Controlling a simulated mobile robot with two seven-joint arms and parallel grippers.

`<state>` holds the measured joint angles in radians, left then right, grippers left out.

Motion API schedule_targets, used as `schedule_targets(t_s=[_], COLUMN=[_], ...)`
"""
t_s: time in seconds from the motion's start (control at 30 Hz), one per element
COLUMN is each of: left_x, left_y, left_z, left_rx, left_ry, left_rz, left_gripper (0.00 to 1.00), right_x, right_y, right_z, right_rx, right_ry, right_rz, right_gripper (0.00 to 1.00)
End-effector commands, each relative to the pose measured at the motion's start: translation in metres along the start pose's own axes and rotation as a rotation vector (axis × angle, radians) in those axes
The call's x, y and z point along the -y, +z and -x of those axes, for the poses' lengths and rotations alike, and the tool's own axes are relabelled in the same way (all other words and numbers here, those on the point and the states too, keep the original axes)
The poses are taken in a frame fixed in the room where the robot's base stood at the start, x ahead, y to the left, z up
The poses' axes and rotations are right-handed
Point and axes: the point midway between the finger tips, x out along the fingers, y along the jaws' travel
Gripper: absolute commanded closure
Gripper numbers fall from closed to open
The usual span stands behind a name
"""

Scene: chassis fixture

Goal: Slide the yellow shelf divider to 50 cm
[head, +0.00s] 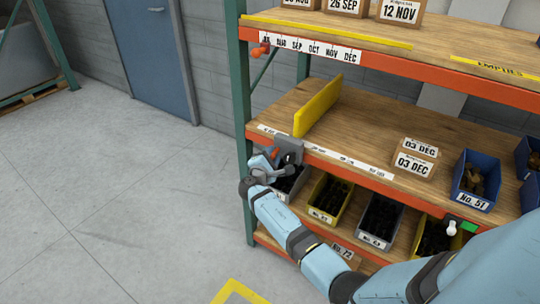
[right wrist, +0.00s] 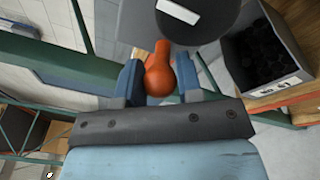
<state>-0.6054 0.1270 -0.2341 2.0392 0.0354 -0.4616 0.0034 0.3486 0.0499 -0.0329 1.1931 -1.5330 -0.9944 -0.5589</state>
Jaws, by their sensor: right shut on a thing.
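The yellow shelf divider (head: 317,107) stands upright on the middle wooden shelf, near its left end, running from front to back. A grey bracket (head: 291,146) sits at its front end on the shelf edge. My right gripper (head: 270,156) is at this bracket. In the right wrist view, the blue fingers (right wrist: 160,82) are shut on an orange knob (right wrist: 160,62) below the dark bracket (right wrist: 198,22). A white scale strip (head: 350,160) runs along the shelf's front edge; its figures are too small to read. My left gripper is not in view.
Boxes labelled 03 DEC (head: 415,162) stand on the same shelf to the right, with clear wood between them and the divider. Bins (head: 330,200) of dark parts sit below. A green post (head: 241,90) bounds the shelf on the left. A blue bin (head: 474,182) stands farther right.

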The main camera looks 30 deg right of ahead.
Motion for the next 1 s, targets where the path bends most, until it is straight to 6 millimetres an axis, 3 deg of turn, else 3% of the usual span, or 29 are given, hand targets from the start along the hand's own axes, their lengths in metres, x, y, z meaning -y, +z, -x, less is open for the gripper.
schedule_targets(t_s=[0.27, 0.57, 0.8, 1.0], left_x=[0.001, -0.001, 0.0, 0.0], left_y=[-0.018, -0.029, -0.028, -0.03], left_z=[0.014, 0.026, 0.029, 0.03], left_rx=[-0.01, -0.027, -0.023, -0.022], left_ry=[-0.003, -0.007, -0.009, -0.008], left_rz=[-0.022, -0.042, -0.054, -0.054], left_gripper=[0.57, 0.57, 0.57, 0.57], right_x=[0.03, 0.087, 0.128, 0.15], right_y=[0.049, 0.131, 0.188, 0.221], right_z=[0.012, 0.032, 0.046, 0.054], right_rx=[0.0, 0.0, -0.001, 0.0], right_ry=[-0.001, -0.003, -0.001, -0.002], right_rz=[0.008, 0.007, 0.006, 0.004], right_gripper=[1.0, 1.0, 1.0, 1.0])
